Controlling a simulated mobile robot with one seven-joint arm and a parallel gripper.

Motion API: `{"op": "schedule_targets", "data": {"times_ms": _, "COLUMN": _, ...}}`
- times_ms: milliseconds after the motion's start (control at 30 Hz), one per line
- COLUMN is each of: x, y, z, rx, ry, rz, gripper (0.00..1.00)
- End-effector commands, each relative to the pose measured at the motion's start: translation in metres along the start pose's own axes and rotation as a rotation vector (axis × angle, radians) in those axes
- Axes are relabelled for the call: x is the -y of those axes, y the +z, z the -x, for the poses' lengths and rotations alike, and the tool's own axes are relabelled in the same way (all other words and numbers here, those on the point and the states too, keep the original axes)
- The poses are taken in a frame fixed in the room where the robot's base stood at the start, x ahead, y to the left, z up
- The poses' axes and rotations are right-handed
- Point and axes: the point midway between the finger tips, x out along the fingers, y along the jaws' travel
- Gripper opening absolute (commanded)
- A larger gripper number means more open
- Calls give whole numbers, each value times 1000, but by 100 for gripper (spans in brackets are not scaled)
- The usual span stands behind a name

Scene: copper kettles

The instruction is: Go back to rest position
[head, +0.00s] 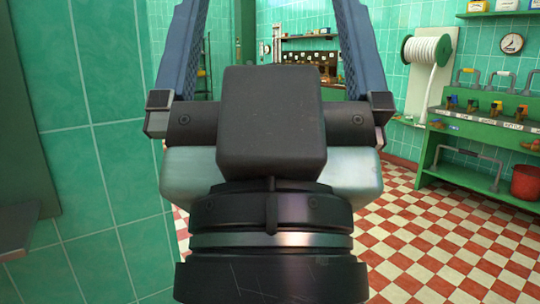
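My gripper (271,12) fills the middle of the head view, close to the camera and pointing away from it. Its two blue fingers stand wide apart, so it is open. The fingers run up to the top edge of the picture, and their ends may be cut off. Nothing shows held in the visible gap between them; the far wall and shelf show through it. The dark gripper body hides the floor and room directly behind it.
A green tiled wall (95,150) is close on the left, with a ledge (18,225). A green bench (475,140) with labelled taps stands at right, a red bucket (525,183) by it. A hose reel (428,50) hangs behind. The checkered floor (430,235) is clear at right.

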Motion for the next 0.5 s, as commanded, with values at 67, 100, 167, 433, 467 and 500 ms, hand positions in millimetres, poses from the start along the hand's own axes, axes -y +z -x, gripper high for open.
{"op": "schedule_targets", "data": {"times_ms": 67, "x": 0, "y": -29, "z": -32, "rx": 2, "ry": -1, "rz": 0, "gripper": 100}}
{"op": "schedule_targets", "data": {"times_ms": 100, "x": 0, "y": -37, "z": -41, "rx": 2, "ry": -1, "rz": 0, "gripper": 100}}
{"op": "schedule_targets", "data": {"times_ms": 167, "x": 0, "y": -49, "z": -54, "rx": 3, "ry": -1, "rz": 0, "gripper": 100}}
{"op": "schedule_targets", "data": {"times_ms": 433, "x": 1, "y": -106, "z": -115, "rx": 5, "ry": -2, "rz": 0, "gripper": 100}}
{"op": "schedule_targets", "data": {"times_ms": 467, "x": 1, "y": -112, "z": -122, "rx": 5, "ry": -2, "rz": 0, "gripper": 100}}
{"op": "schedule_targets", "data": {"times_ms": 500, "x": 1, "y": -120, "z": -131, "rx": 5, "ry": -2, "rz": 0, "gripper": 100}}
